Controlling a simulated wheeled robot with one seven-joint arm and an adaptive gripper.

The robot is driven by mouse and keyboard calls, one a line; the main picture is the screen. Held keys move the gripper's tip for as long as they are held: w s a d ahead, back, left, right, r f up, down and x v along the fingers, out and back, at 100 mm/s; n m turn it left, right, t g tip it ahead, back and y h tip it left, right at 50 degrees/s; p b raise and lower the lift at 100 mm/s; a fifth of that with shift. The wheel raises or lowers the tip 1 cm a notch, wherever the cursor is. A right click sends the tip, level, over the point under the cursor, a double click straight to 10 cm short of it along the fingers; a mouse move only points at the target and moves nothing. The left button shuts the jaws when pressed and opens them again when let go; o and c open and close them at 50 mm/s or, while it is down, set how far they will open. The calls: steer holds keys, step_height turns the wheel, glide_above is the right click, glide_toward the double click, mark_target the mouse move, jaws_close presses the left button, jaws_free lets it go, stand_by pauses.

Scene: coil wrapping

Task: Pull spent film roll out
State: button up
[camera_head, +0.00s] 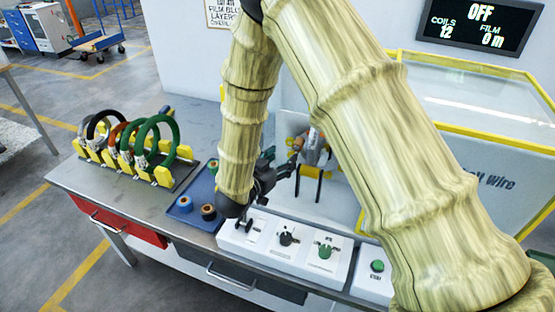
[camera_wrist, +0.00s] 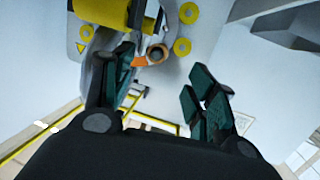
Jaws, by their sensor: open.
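My gripper (camera_head: 279,165) reaches in front of the wrapping machine's grey head (camera_head: 314,150) in the head view. In the wrist view my gripper (camera_wrist: 161,78) is open, its dark green finger pads apart with nothing between them. A small round part with a dark centre and an orange edge (camera_wrist: 156,54), apparently the spent film roll, sits just beyond the fingertips, between the two fingers in the picture. Contact is not visible. An orange part (camera_head: 297,144) also shows beside the machine head in the head view. My arm hides part of the machine.
A blue tray (camera_head: 184,216) with film rolls lies left of my gripper. A control panel (camera_head: 286,239) with knobs runs along the front. A rack (camera_head: 163,176) of coils stands at left. Yellow-edged clear guarding (camera_head: 480,95) is at right. The display (camera_head: 479,23) reads OFF, film 0 m.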

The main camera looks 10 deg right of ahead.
mark_target(295, 149)
steer(key=p+x, duration=0.2)
steer(key=x, duration=0.7)
steer(key=shift+s+r, duration=0.1)
jaws_close()
stand_by(0.4)
